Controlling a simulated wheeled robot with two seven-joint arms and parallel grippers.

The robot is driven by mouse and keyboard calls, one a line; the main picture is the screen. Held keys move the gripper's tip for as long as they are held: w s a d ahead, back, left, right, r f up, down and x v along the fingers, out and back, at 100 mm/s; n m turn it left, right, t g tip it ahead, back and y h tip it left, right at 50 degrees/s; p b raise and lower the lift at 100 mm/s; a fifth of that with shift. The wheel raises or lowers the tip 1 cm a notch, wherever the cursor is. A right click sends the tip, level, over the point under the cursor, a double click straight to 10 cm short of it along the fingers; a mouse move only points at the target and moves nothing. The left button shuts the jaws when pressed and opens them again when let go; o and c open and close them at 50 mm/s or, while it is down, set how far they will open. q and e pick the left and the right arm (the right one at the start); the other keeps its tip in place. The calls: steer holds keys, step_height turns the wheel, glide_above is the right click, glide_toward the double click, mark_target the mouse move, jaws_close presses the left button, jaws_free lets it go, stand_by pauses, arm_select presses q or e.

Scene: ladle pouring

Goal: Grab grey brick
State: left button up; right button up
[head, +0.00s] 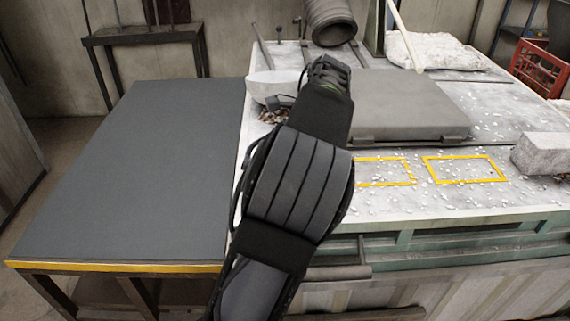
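A rough light-grey brick (543,153) lies at the right edge of the white worktable, partly cut off by the picture's edge. One black arm of mine rises from the bottom, left of centre, and leans right over the worktable; I take it as my left. Its wrist end, with the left gripper (326,74), is well to the left of the brick and apart from it. The fingers are not clear enough to tell open from shut. My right gripper is not in view.
The worktable (440,205) has scattered white chips and two yellow outlined rectangles (465,169). A large grey slab (410,105) lies behind them. A white bowl (270,86) stands left of my wrist. A bare dark table (130,180) is at left; a red crate (540,68) stands at far right.

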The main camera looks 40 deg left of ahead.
arm_select(q)
jaws_close()
stand_by(0.8)
